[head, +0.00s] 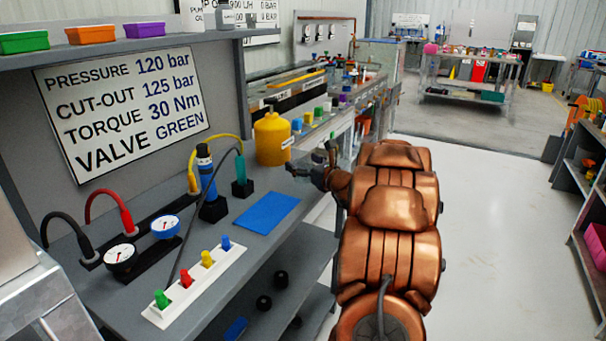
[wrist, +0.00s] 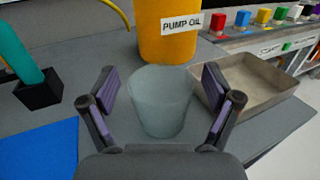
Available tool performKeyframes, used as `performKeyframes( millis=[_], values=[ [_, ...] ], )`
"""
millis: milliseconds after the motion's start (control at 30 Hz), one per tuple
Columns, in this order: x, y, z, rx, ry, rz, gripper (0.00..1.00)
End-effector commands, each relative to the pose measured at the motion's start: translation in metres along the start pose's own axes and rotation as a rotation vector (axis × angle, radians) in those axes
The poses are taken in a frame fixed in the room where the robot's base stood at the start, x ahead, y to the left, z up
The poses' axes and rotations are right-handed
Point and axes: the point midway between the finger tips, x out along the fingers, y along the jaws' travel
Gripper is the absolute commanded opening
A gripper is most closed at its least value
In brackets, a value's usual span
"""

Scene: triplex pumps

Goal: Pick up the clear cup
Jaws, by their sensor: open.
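The clear cup (wrist: 162,100) stands upright on the grey bench in the wrist view, in front of the yellow pump oil container. My gripper (wrist: 161,105) is open, with one finger on each side of the cup and visible gaps between the fingers and its walls. In the head view my gripper (head: 322,167) is over the right end of the bench, near the yellow container; the cup is hard to make out there.
The yellow pump oil container (wrist: 167,30) stands right behind the cup. A shallow metal tray (wrist: 243,85) is close to the right finger. A blue mat (head: 267,211) and a teal tool in a black holder (head: 243,190) are to the left.

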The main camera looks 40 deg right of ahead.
Motion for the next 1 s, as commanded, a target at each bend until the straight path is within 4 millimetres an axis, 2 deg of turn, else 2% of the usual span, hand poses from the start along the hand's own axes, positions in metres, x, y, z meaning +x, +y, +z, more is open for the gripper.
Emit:
performKeyframes(
  millis=[167, 700, 1000],
  values=[
    [-0.0001, 0.0000, 0.0001, 0.000, 0.000, 0.000, 0.89],
    [-0.0004, -0.0001, 0.0000, 0.000, 0.000, 0.000, 0.34],
    [-0.0003, 0.0000, 0.0020, 0.001, -0.001, 0.000, 0.34]
  ],
)
